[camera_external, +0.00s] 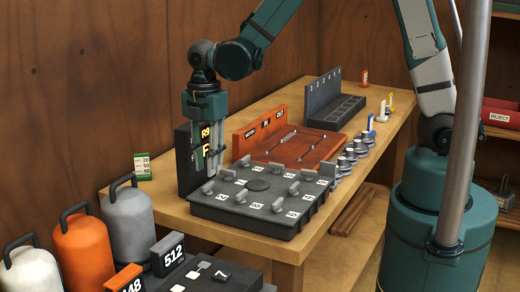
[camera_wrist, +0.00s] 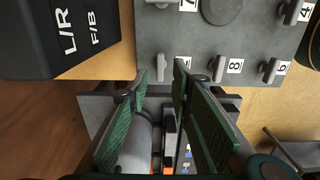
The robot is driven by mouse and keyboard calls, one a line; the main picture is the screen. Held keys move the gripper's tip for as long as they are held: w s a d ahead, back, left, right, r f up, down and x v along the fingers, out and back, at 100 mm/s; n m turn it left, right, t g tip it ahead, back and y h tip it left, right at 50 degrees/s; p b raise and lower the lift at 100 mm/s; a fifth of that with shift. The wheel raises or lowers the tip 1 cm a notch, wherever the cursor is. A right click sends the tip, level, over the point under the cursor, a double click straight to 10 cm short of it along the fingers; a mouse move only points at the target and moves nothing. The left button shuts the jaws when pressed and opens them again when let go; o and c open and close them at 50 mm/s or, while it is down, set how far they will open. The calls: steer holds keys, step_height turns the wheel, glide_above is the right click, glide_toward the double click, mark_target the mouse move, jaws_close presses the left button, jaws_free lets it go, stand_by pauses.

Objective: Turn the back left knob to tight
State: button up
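The grey knob board (camera_external: 265,198) lies on the wooden table, with several grey lever knobs and white number labels. Knobs along its left and back edges include one at the left (camera_external: 208,187) and one farther back (camera_external: 228,174). I cannot tell from the labels which is the back left knob. My gripper (camera_external: 212,168) points down near the board's back left side, holding nothing. In the wrist view its two green fingers (camera_wrist: 160,72) are apart.
A dark upright display (camera_external: 187,160) reading R9 and F stands close beside my gripper. A red-brown panel (camera_external: 290,146) and a dark slotted rack (camera_external: 330,110) lie farther back. Round weights (camera_external: 347,162) line the board's right. Canisters (camera_external: 80,245) stand at front left.

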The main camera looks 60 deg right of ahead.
mark_target(208, 184)
steer(key=shift+f, duration=2.6)
jaws_close()
